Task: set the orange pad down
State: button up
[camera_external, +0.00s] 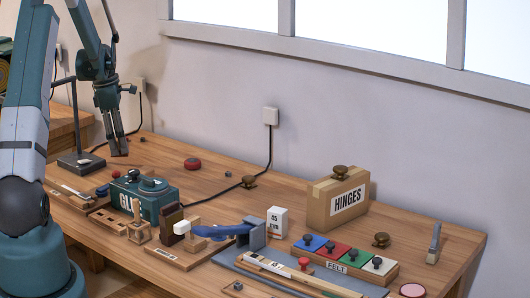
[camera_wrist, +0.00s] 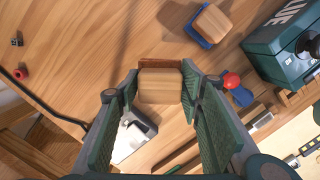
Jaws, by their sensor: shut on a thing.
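My gripper (camera_wrist: 160,88) is shut on a wooden block with an orange-brown pad (camera_wrist: 160,63) showing along its far edge; I take this as the orange pad. The block sits between the two green ribbed fingers. In the external view my gripper (camera_external: 119,147) points down at the back left of the bench, near the lamp-like stand. The held pad is too small there to make out. I cannot tell whether its underside touches the bench.
The teal glue tin (camera_external: 146,195) stands right of and nearer than my gripper. It also shows in the wrist view (camera_wrist: 283,42). A wooden block on a blue pad (camera_wrist: 209,24) lies nearby. A dark stand (camera_external: 82,162) is at left. Bare bench lies around the red knob (camera_external: 193,163).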

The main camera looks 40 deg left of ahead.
jog(key=shift+f, duration=1.9)
jog(key=shift+f+b, duration=0.3)
jog(key=shift+f, duration=1.55)
jog(key=shift+f, duration=0.2)
jog(key=o, duration=0.9)
jog(key=shift+r, duration=0.15)
jog(key=r, duration=0.8)
jog(key=s+a+r+p, duration=0.1)
jog(key=r, duration=0.3)
jog(key=shift+s+a, duration=0.1)
